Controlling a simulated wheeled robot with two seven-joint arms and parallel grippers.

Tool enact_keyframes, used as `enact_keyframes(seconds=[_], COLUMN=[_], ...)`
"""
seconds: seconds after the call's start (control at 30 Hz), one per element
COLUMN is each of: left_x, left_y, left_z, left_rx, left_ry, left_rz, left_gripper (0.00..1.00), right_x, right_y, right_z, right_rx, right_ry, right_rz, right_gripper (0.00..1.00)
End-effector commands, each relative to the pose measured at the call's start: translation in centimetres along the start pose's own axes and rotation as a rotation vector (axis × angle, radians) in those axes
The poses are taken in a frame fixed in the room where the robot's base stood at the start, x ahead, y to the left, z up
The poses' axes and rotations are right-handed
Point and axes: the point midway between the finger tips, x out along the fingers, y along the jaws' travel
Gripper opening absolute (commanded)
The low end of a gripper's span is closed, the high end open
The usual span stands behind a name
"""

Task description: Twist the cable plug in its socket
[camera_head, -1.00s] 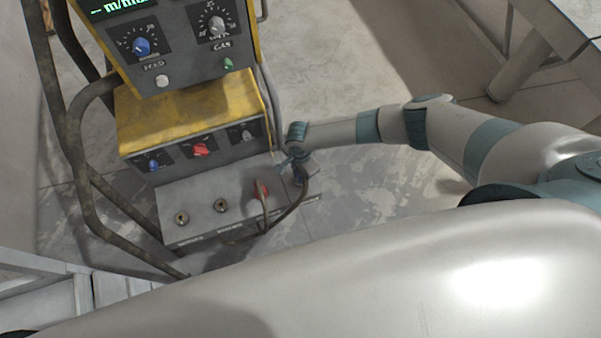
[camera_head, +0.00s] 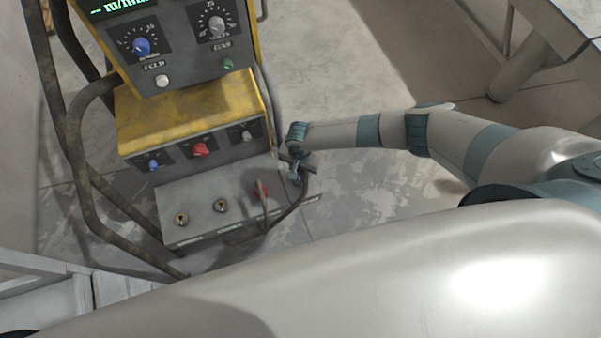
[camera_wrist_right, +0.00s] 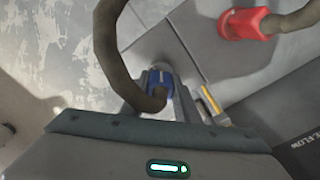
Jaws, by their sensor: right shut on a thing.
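My right gripper (camera_head: 298,170) is beside the right side of the lower grey socket panel (camera_head: 200,222), above the floor. In the right wrist view, the gripper (camera_wrist_right: 160,92) is shut on a blue cable plug (camera_wrist_right: 157,79) with a thick dark cable (camera_wrist_right: 112,45) looping from it. The plug shows apart from the panel face. A red plug (camera_head: 261,190) sits in the panel's right socket; it also shows in the right wrist view (camera_wrist_right: 243,23). Two round sockets, left (camera_head: 181,218) and middle (camera_head: 221,205), look empty. My left gripper is out of view.
The yellow and black machine (camera_head: 190,105) with knobs rises behind the panel. A bent tube frame (camera_head: 80,165) stands at its left. A cable (camera_head: 292,212) hangs close to the panel's right edge. Bare floor (camera_head: 350,215) lies to the right.

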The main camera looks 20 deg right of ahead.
Motion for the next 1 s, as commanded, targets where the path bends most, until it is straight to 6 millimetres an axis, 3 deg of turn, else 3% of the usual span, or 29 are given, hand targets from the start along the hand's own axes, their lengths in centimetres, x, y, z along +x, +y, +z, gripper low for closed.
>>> enact_keyframes(seconds=[0.4, 0.73, 0.77, 0.83, 1.0], left_x=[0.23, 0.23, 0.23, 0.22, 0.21], left_y=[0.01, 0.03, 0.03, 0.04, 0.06], left_z=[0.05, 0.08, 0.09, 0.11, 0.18], left_rx=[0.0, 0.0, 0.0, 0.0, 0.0], left_ry=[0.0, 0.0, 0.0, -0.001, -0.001], left_rz=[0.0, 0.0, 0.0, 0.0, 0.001], left_gripper=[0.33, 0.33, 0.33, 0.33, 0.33], right_x=[0.04, -0.01, -0.01, -0.01, 0.0], right_y=[-0.01, -0.04, -0.04, -0.04, -0.04], right_z=[0.05, 0.02, 0.02, 0.03, 0.02], right_rx=[-0.362, -0.416, -0.416, -0.416, -0.415], right_ry=[-0.001, 0.0, 0.0, 0.0, 0.0], right_rz=[0.0, 0.0, 0.0, 0.0, 0.0], right_gripper=[0.02, 0.02, 0.3, 0.47, 0.5])
